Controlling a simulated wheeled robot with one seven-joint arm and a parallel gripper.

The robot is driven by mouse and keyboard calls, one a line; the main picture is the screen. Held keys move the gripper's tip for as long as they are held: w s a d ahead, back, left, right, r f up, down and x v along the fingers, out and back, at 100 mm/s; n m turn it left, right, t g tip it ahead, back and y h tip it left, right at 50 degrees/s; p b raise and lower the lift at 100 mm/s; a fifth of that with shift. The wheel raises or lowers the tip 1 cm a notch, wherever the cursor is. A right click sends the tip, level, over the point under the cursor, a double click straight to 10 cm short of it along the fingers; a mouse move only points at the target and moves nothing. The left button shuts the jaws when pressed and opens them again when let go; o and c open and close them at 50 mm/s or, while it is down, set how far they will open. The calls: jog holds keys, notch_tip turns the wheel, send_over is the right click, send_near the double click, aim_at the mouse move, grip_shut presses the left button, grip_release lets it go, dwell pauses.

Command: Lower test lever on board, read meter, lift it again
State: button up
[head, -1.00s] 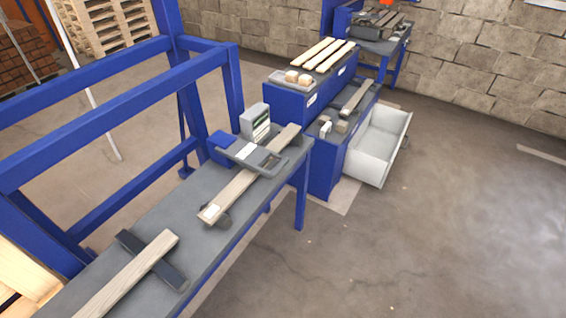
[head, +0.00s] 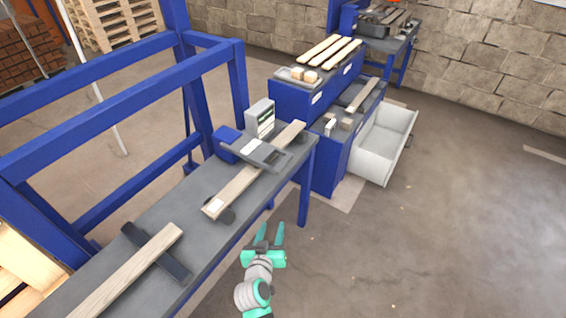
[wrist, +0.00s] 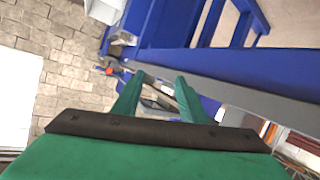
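A wooden board (head: 232,192) lies on the grey workbench (head: 185,205), propped on dark supports. A grey test device with a flat lever arm (head: 262,153) lies across the board, next to a blue block (head: 227,141). A light grey meter box (head: 260,117) with a dark green display stands behind it; its reading is too small to tell. My gripper (head: 270,232) is in front of the bench edge, apart from the board and the lever. Its two green fingers stand apart and empty, also in the wrist view (wrist: 160,82).
Another board (head: 125,272) lies on a dark support at the bench's near end. Blue frame rails (head: 90,105) run along the bench's far side. The floor at right is clear.

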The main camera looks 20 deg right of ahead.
jog(key=w+d+r+m+g+h, duration=0.2)
jog(key=w+r+m, duration=0.1)
jog(key=w+r, duration=0.4)
jog(key=m+g+h, duration=0.2)
jog(key=m, duration=0.2)
send_near(282, 162)
jog(key=x, duration=1)
jog(key=shift+d+f, duration=0.1)
jog(key=shift+d, duration=0.15)
grip_shut()
